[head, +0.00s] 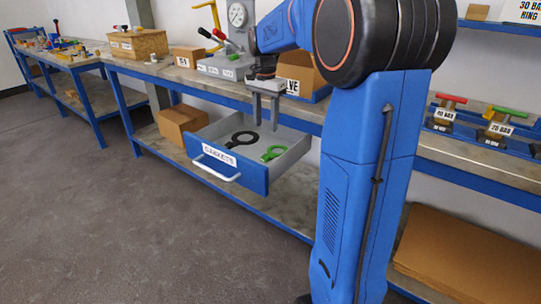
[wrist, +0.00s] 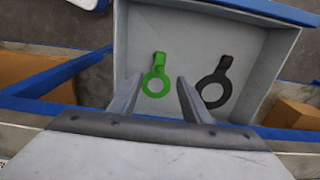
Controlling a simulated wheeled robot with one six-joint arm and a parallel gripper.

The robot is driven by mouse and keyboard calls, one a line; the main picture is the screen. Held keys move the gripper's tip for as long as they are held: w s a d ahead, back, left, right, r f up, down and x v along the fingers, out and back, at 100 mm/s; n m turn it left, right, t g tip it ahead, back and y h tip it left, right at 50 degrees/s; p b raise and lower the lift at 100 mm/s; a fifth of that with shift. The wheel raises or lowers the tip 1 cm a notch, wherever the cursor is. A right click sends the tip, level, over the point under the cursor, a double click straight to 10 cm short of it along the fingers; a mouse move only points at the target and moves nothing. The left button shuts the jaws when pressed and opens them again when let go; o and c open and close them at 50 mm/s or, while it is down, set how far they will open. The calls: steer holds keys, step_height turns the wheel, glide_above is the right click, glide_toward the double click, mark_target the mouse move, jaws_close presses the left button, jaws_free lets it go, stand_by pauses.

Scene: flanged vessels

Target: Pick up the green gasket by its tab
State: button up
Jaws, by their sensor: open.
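The green gasket (head: 273,153) lies flat in an open grey drawer (head: 228,164) with a blue front marked "GASKETS". It is a ring with a tab; in the wrist view the green gasket (wrist: 155,82) has its tab at the top, away from my gripper. A black gasket (head: 243,138) lies beside it, also seen as the black gasket (wrist: 215,85) in the wrist view. My gripper (head: 265,120) is open and empty, pointing down above the drawer. In the wrist view my gripper (wrist: 156,88) has its fingers on either side of the green ring in the picture, apart from it.
The drawer hangs under a workbench (head: 160,69) with a gauge stand (head: 238,30) and boxes on top. A cardboard box (head: 182,124) sits on the lower shelf at left. Valves (head: 447,112) stand on a rack at right. The floor at left is clear.

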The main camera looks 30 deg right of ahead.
mark_target(267, 155)
step_height(267, 155, down, 13)
steer(key=shift+d+r, duration=0.1)
steer(key=shift+r, duration=0.1)
steer(key=c, duration=1)
